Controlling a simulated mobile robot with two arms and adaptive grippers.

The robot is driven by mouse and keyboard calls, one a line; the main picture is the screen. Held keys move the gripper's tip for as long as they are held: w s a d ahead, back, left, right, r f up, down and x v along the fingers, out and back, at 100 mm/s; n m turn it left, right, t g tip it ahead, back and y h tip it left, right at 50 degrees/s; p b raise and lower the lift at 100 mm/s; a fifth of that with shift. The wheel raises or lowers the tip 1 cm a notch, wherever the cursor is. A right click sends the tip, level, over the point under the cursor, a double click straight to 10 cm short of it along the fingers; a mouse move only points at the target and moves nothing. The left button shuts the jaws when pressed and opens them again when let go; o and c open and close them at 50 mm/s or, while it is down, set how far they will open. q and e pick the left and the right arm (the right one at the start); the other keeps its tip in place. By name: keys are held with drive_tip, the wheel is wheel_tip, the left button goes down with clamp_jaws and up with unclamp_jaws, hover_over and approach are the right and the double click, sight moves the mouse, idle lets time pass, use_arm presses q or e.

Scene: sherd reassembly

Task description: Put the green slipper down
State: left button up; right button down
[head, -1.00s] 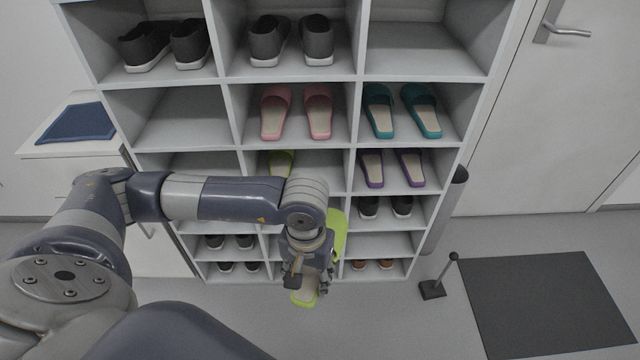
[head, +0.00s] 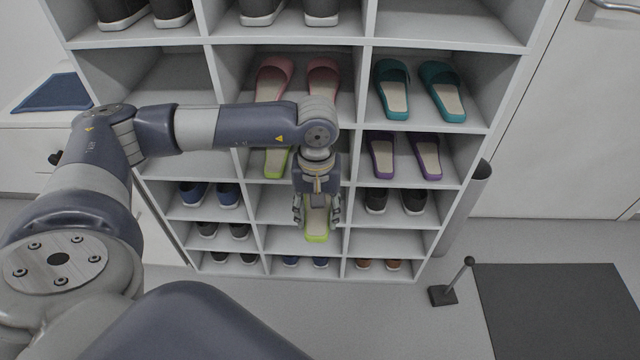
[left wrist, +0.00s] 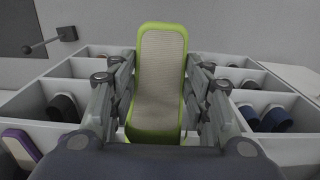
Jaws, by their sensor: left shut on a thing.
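My left gripper (head: 318,216) is shut on a lime-green slipper with a pale insole (head: 317,230), in front of the middle column of the shelf rack (head: 270,212). Only the slipper's lower end shows below the fingers in the head view. In the left wrist view the held slipper (left wrist: 158,88) stands between the two fingers (left wrist: 165,82), its sole end pointing away. A second green slipper (head: 276,163) lies in the middle compartment one row higher, partly behind my wrist, with free space to its right largely covered by my wrist. My right gripper is out of view.
Pink slippers (head: 323,83) sit above, teal slippers (head: 443,92) upper right, and purple slippers (head: 428,157) right of my wrist. Dividers edge each compartment. A small black stand with a rod (head: 443,295) and a dark mat (head: 555,310) are on the floor at right.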

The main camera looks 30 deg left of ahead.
use_arm(q)
drive_tip(key=w+a, duration=0.1)
drive_tip(key=w, duration=0.2)
drive_tip(key=w+a, duration=0.2)
drive_tip(key=w, duration=0.1)
drive_tip(key=w+a, duration=0.2)
drive_tip(key=w, duration=0.1)
drive_tip(key=shift+a, duration=0.15)
wheel_tip(320, 180, down, 3)
drive_tip(key=shift+a+f+b, duration=0.1)
drive_tip(key=shift+f+b, duration=0.1)
drive_tip(key=shift+b, duration=0.1)
drive_tip(key=shift+f, duration=0.2)
drive_tip(key=o, duration=1)
drive_tip(key=shift+o, duration=0.5)
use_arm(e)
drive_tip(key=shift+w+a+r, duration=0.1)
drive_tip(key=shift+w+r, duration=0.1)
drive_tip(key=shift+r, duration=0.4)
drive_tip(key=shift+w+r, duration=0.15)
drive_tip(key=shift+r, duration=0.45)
